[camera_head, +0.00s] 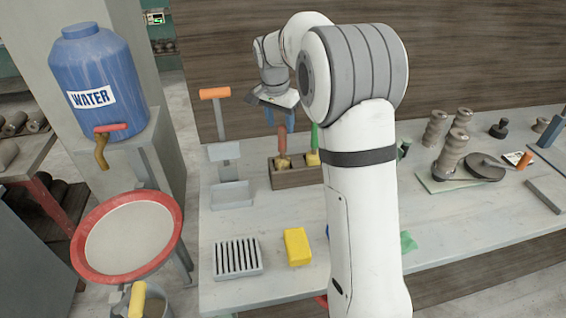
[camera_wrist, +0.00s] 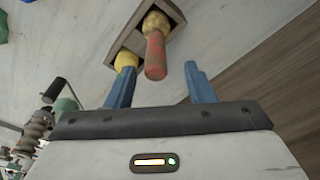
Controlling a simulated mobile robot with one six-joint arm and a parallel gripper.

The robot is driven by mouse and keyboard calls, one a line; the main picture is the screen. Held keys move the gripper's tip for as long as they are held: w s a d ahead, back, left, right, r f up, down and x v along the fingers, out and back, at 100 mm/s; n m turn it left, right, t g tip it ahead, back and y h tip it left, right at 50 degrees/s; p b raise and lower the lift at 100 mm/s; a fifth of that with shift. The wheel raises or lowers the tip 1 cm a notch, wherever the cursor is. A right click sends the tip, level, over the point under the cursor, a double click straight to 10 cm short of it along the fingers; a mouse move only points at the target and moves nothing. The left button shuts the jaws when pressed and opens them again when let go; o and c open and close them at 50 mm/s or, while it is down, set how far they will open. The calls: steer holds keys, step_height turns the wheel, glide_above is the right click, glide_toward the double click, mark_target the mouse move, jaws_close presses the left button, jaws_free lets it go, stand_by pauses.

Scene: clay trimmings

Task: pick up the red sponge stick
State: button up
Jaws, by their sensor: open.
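The red sponge stick (camera_head: 282,141) stands upright in a wooden holder (camera_head: 297,180) on the table, with its yellow sponge end down in the holder. In the wrist view the red handle (camera_wrist: 156,56) shows between my two blue fingers, pointing toward the camera. A green sponge stick (camera_head: 314,137) stands in the holder's other compartment; in the wrist view only its yellow sponge (camera_wrist: 126,60) shows clearly, partly behind the left finger. My gripper (camera_wrist: 160,85) is open and empty, above the holder. Its blue fingers (camera_head: 279,116) sit around the top of the red handle in the head view, apparently not touching it.
A yellow block (camera_head: 298,246) and a grey slotted rack (camera_head: 237,258) lie in front of the holder. A wooden wall (camera_head: 460,50) rises behind. My arm hides the table's middle.

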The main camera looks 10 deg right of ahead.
glide_above(282, 156)
steer(key=w, duration=0.1)
steer(key=f, duration=0.4)
steer(key=shift+w+d+f+p, duration=0.15)
steer(key=shift+d+f+p, duration=0.05)
steer(key=shift+f+p, duration=0.15)
steer(key=shift+r, duration=0.1)
jaws_close()
